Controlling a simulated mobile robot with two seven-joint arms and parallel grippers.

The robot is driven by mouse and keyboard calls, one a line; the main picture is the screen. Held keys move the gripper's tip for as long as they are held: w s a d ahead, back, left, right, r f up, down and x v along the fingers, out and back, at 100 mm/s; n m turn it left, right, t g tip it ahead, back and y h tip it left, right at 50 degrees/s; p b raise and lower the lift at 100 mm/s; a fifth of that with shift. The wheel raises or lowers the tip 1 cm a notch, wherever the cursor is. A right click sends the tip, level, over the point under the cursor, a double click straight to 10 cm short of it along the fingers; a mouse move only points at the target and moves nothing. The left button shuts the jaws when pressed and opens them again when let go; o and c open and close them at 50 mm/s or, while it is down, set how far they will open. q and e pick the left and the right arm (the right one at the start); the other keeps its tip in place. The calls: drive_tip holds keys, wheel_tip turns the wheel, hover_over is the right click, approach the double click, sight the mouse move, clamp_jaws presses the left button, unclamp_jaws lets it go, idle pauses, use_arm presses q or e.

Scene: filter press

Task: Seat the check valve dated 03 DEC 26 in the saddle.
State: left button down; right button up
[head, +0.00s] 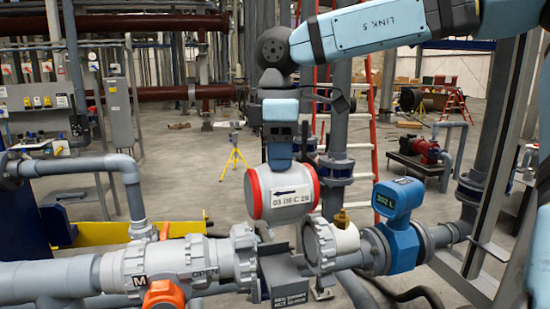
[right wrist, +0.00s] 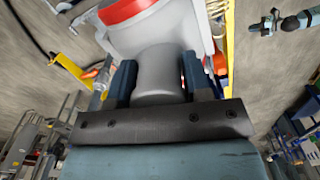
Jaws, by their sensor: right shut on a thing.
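The check valve (head: 283,193) is a grey cylinder with red rings at its ends. Its white label shows a left-pointing arrow and a date that looks like 03 DEC 26, with the last digit not sharp. My right gripper (head: 280,158) is above it, shut on its top stem. In the right wrist view the two fingers clasp the grey stem (right wrist: 160,75) below the valve body (right wrist: 150,28). The saddle (head: 284,274) is a grey bracket in the pipe gap, under the valve. The valve hangs just above the gap, roughly level. My left gripper is not in view.
Large toothed union nuts flank the gap, left (head: 246,262) and right (head: 319,244). An orange-handled valve (head: 163,295) is on the left pipe. A white fitting with a brass top (head: 345,235) and a blue meter (head: 398,225) are on the right.

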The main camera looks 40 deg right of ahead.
drive_tip(key=shift+d+m, duration=0.1)
drive_tip(key=shift+m, duration=0.2)
drive_tip(key=shift+d+f, duration=0.1)
drive_tip(key=shift+f, duration=0.7)
wheel_tip(320, 180, down, 5)
drive_tip(key=shift+r+b, duration=0.2)
drive_tip(key=shift+b, duration=0.55)
wheel_tip(320, 180, down, 6)
drive_tip(key=b, duration=0.7)
drive_tip(key=shift+r, duration=0.1)
drive_tip(key=shift+f+b, duration=0.25)
drive_tip(key=shift+b, duration=0.1)
drive_tip(key=o, duration=1.1)
drive_tip(key=shift+c, duration=0.2)
